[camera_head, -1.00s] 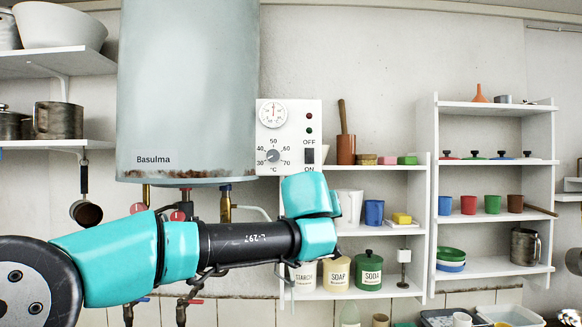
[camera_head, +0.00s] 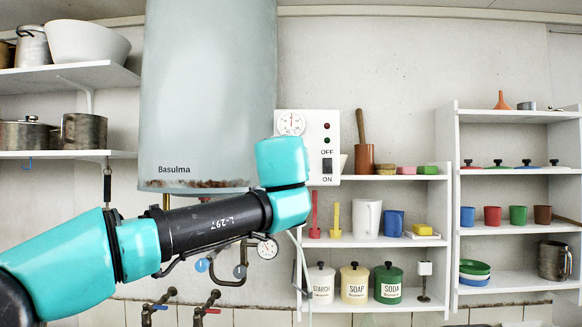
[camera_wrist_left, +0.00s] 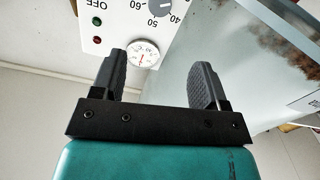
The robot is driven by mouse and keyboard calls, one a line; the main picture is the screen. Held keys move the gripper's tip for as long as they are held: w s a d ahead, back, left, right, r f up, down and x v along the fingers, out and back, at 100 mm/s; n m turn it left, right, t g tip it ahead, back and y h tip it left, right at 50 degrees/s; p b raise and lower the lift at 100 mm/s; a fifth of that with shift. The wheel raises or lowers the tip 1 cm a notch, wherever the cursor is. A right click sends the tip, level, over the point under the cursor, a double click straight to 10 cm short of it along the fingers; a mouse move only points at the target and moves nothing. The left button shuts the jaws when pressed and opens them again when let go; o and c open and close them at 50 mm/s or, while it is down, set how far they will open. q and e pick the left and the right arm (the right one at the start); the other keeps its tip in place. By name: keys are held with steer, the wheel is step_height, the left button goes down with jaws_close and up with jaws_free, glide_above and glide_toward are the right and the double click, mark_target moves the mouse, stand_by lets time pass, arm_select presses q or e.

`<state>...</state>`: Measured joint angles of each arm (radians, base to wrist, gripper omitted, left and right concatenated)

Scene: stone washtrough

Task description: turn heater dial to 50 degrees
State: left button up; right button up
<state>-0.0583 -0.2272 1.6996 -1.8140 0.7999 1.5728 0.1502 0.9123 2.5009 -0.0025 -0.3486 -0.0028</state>
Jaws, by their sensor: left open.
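The white heater control panel (camera_head: 333,125) is right of the grey boiler (camera_head: 210,80) in the head view. My left wrist hides its dial there. In the left wrist view the grey dial (camera_wrist_left: 162,8) is at the top edge, partly cut off, with 40, 50 and 60 marks around it. Its pointer is too small to read surely. A round thermometer gauge (camera_wrist_left: 143,53) sits below it there, by the left fingertip. My left gripper (camera_wrist_left: 160,60) is open and empty, with the dial beyond its fingertips. My right gripper is not in view.
The ON/OFF switch (camera_head: 327,166) and two indicator lamps are on the panel, close to my wrist. White shelves (camera_head: 395,178) with cups and jars stand to the right. Pipes and valves (camera_head: 210,300) are below the boiler. Pots stand on shelves (camera_head: 60,154) at the left.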

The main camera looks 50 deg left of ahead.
arm_select(q)
steer(key=x, duration=1.6)
steer(key=shift+f, duration=0.1)
steer(key=shift+c, duration=0.2)
steer(key=shift+s, duration=0.1)
steer(key=c, duration=0.9)
